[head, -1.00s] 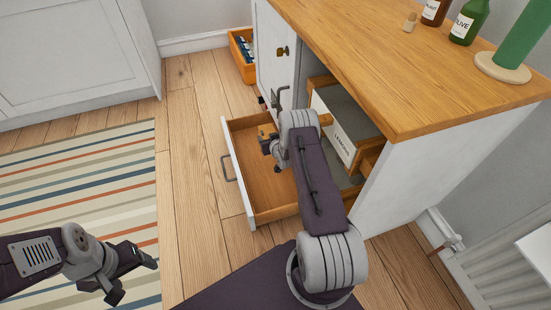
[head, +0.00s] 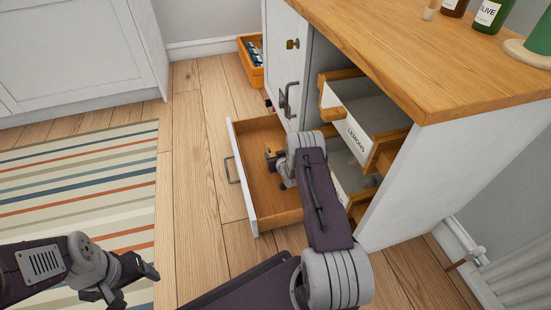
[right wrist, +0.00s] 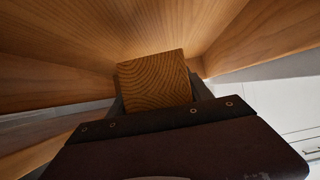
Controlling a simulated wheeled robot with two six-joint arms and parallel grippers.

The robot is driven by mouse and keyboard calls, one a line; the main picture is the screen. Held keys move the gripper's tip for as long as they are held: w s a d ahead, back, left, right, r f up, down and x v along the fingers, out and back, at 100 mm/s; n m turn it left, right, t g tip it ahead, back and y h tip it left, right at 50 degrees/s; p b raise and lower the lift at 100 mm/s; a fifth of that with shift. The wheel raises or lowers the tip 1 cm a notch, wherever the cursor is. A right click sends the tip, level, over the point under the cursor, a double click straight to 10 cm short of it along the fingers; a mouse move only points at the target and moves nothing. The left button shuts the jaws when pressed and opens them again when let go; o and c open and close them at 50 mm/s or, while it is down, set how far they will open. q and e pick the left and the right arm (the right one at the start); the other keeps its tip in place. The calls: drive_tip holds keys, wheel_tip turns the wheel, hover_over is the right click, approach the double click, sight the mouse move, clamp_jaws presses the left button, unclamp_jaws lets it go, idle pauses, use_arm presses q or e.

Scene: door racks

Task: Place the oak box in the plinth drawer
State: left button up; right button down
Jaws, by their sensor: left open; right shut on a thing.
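The plinth drawer (head: 258,140) is pulled out at the foot of the white cabinet, with a white front, grey handle and bare wooden inside. My right gripper (head: 272,160) reaches down into it. In the right wrist view the gripper is shut on the oak box (right wrist: 155,80), a small block with curved grain, with wooden drawer walls around it. The box is hidden in the head view. I cannot tell whether it touches the drawer floor. My left gripper (head: 135,284) is open and empty over the striped rug.
Drawers, one labelled LEMONS (head: 357,139), sit inside, close to my right arm. An orange crate (head: 251,62) is on the floor behind. Bottles (head: 490,14) stand on the wooden top. Floor left of the drawer is clear.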

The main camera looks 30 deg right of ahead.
drive_tip(key=shift+f, duration=0.5)
drive_tip(key=shift+c, duration=2.2)
unclamp_jaws()
